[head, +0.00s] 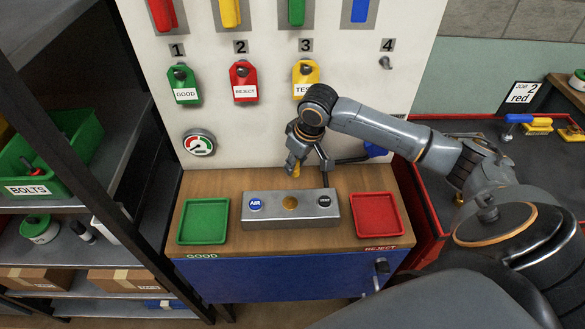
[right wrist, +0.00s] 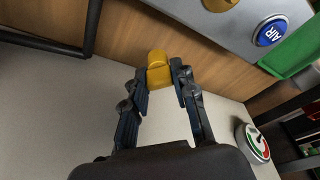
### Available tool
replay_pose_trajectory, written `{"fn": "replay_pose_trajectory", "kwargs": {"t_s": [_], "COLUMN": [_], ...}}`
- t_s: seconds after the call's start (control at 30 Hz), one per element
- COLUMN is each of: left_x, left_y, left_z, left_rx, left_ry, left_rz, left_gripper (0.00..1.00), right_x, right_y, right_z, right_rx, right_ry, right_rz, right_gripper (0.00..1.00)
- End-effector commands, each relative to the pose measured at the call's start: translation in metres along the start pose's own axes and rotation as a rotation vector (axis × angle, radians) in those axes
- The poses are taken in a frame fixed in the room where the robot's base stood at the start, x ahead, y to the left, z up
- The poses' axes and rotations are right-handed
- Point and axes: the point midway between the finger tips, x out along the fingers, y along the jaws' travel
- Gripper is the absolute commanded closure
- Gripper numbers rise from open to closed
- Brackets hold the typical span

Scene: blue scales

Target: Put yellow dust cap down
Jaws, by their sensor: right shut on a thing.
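The yellow dust cap (right wrist: 158,68) is between the fingertips of my right gripper (right wrist: 160,78) in the right wrist view. In the head view the right gripper (head: 302,160) is above the wooden bench, just behind the grey metal box (head: 268,220), and a bit of the yellow cap (head: 296,170) shows below its fingers. The gripper is shut on the cap; whether the cap touches anything below is hard to tell. My left gripper is not in view.
The box carries a blue AIR button (head: 256,204), a round yellow part (head: 290,203) and a dark button (head: 324,201). A green GOOD tray (head: 204,240) stands left and a red REJECT tray (head: 376,233) right, both empty. Tags hang on the panel (head: 350,100) behind.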

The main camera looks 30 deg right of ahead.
Motion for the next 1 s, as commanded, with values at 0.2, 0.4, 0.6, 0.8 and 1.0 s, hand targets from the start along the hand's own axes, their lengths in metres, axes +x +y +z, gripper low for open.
{"fn": "replay_pose_trajectory", "kwargs": {"t_s": [0.2, 0.4, 0.6, 0.8, 1.0], "left_x": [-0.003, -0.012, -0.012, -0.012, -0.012], "left_y": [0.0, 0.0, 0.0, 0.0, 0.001], "left_z": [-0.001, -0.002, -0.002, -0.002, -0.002], "left_rx": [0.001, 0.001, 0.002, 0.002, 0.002], "left_ry": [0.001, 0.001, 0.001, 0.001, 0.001], "left_rz": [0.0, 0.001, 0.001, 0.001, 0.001], "left_gripper": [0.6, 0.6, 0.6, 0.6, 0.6], "right_x": [0.017, 0.042, 0.049, 0.05, 0.051], "right_y": [0.003, 0.003, 0.004, 0.004, 0.004], "right_z": [-0.008, -0.002, 0.0, 0.0, 0.001], "right_rx": [0.001, 0.001, -0.001, 0.0, 0.0], "right_ry": [0.001, 0.0, 0.002, 0.001, 0.002], "right_rz": [-0.001, -0.001, 0.001, 0.001, 0.001], "right_gripper": [0.87, 0.87, 0.87, 0.87, 0.51]}}
